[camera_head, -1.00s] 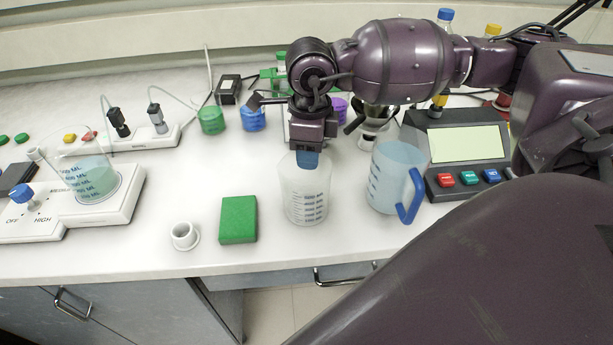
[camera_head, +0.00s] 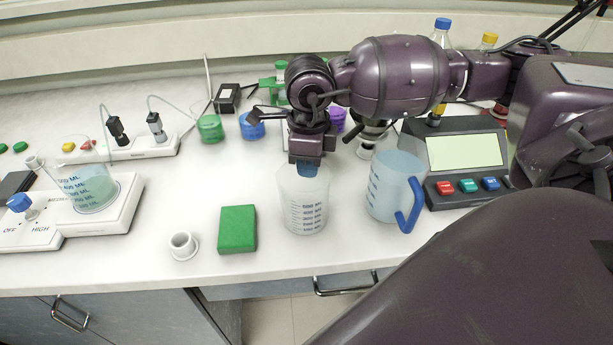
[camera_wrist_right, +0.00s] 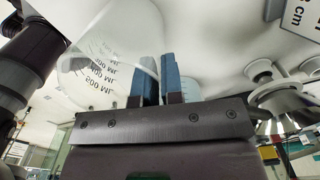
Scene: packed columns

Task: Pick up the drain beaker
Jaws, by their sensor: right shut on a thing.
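The fingertips are partly hidden by the beaker. My left gripper is not in view.
A jug (camera_head: 388,188) with a blue handle stands close on the right, before a device with coloured buttons (camera_head: 462,160). A green block (camera_head: 237,230) and a small white cup (camera_head: 182,246) lie left. Another beaker (camera_head: 92,188) stands on a hotplate. Bench front edge is near.

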